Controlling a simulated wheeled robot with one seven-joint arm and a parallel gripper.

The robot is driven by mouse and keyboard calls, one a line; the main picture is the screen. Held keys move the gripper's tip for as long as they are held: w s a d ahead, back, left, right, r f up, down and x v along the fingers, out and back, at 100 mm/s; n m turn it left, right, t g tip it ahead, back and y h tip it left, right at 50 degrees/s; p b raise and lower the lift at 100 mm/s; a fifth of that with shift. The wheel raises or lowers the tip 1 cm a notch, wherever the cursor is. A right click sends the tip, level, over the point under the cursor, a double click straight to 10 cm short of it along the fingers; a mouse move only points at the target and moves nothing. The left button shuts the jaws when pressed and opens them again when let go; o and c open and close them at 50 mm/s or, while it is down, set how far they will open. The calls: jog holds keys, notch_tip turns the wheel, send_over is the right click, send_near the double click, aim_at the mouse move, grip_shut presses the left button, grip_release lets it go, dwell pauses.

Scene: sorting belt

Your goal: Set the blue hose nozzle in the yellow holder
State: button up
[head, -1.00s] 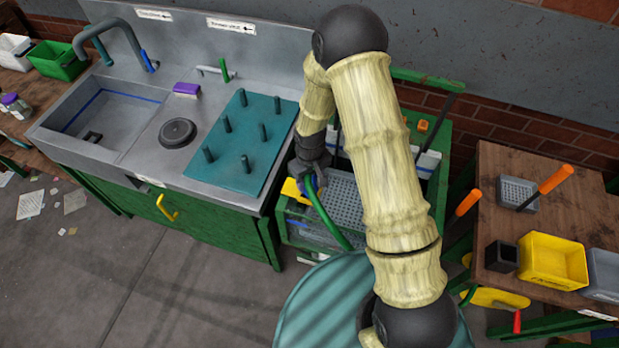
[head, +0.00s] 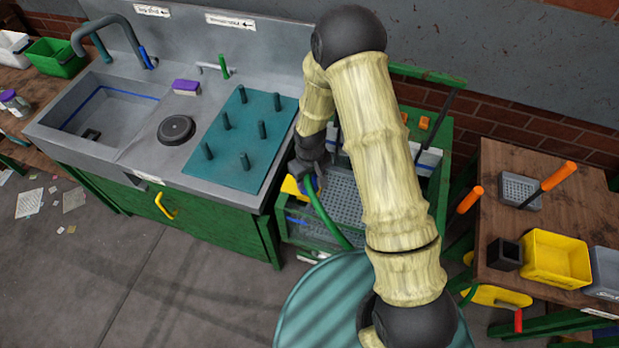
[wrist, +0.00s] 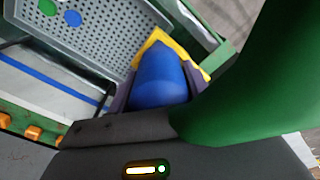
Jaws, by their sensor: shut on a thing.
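The blue nozzle (wrist: 160,80) is between the jaws of my gripper (wrist: 160,92) in the wrist view. My gripper is shut on it, and the green hose (wrist: 245,85) curves away to the right. The yellow holder (wrist: 158,38) shows just beyond the nozzle and borders its far end; I cannot tell how deep the nozzle sits in it. In the head view my gripper (head: 307,178) is at the left edge of the grated basin, beside the yellow holder (head: 289,187). The hose (head: 325,215) hangs toward the front. The nozzle is mostly hidden there.
The grated basin floor (wrist: 95,45) holds a green disc (wrist: 47,7) and a blue disc (wrist: 73,18). A teal peg board (head: 235,150) lies on the sink counter at left. A wooden table (head: 575,215) with a yellow bin (head: 555,260) stands at right.

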jog(key=shift+f+b, duration=0.3)
jog(key=shift+f, duration=0.1)
dwell(0.4)
jog(key=o, duration=0.9)
jog(key=shift+r, duration=0.1)
notch_tip(320, 180, up, 17)
jog(key=b, duration=0.3)
jog(key=shift+r, duration=0.1)
